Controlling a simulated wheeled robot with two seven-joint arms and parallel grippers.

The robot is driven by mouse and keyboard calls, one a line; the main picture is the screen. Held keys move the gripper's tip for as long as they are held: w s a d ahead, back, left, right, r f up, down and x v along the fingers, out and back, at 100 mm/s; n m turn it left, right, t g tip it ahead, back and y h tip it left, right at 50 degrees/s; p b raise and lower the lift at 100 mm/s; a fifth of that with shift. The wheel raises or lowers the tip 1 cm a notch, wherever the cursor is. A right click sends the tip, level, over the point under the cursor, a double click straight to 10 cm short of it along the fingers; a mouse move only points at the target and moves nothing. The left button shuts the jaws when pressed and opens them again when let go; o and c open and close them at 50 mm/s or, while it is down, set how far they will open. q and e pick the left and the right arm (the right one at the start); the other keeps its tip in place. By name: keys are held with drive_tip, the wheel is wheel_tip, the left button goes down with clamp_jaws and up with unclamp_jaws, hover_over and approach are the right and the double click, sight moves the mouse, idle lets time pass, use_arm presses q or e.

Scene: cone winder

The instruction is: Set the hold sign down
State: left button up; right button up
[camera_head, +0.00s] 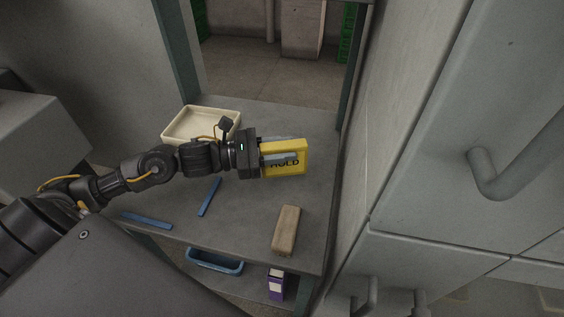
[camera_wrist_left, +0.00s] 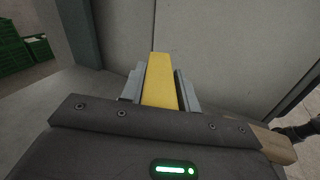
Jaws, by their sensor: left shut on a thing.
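The yellow hold sign (camera_head: 291,159), with dark lettering partly covered by a finger, is over the right part of the grey table (camera_head: 250,220). My left gripper (camera_head: 281,159) is shut on it, one finger across its face. In the left wrist view the sign (camera_wrist_left: 160,82) stands between the two fingers (camera_wrist_left: 158,92) as a narrow yellow block. I cannot tell whether its lower edge touches the table. My right gripper is not in view.
A cream tray (camera_head: 168,134) stands behind my left arm. A wooden block (camera_head: 286,230) and blue strips (camera_head: 209,196) lie on the table's front part. A grey cabinet wall (camera_head: 385,110) rises close on the right. A blue bin (camera_head: 215,262) and purple box (camera_head: 276,285) are below.

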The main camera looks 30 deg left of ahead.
use_arm(q)
drive_tip(key=shift+f, duration=1.95)
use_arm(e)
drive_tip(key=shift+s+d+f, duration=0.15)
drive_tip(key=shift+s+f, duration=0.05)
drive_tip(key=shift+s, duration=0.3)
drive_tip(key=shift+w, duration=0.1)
use_arm(q)
drive_tip(key=shift+f, duration=0.1)
drive_tip(key=o, duration=0.7)
drive_tip(key=shift+c, duration=0.2)
drive_tip(key=o, duration=0.3)
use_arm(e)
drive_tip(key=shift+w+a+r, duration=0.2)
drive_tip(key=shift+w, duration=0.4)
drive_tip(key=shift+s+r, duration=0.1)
